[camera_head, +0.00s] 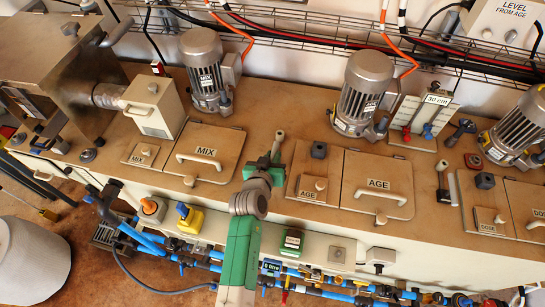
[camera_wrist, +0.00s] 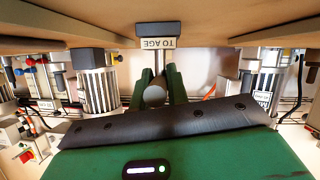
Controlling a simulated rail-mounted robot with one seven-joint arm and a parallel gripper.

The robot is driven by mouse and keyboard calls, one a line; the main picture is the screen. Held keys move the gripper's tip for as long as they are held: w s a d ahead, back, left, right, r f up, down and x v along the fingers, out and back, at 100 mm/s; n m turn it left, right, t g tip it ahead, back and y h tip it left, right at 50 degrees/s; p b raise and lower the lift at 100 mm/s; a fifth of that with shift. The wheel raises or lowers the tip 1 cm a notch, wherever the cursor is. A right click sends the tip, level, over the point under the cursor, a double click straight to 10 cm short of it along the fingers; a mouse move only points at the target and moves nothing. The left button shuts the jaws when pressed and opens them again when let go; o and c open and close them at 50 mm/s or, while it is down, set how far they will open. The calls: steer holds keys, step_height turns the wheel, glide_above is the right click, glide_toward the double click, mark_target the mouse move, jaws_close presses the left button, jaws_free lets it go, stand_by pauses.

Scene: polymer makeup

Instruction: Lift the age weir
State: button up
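The age weir's handle (camera_head: 278,140) stands upright between the MIX and AGE lids in the head view. Its lower part is hidden there by my gripper (camera_head: 263,170). In the wrist view, the picture is upside down: a label reading TO AGE (camera_wrist: 156,42) sits on the weir's dark block, and a thin stem (camera_wrist: 160,66) runs from it between the green fingers of my gripper (camera_wrist: 160,75). One finger is on each side of the stem, very close. Whether they press on it cannot be made out. The weir appears seated in the tank top.
The MIX lid (camera_head: 208,148) lies left and the AGE lid (camera_head: 379,184) right, both closed. A black knob (camera_head: 319,150) stands just right of my gripper. Motors (camera_head: 205,68) and (camera_head: 364,92) rise behind. Another upright handle (camera_head: 442,172) stands farther right.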

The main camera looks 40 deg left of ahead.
jaws_close()
step_height(320, 180, up, 10)
steer(key=p, duration=0.7)
steer(key=shift+f, duration=0.35)
steer(key=o, duration=0.7)
jaws_free()
steer(key=shift+f, duration=0.15)
steer(key=shift+c, duration=0.2)
steer(key=p+v, duration=0.1)
steer(key=v, duration=0.7)
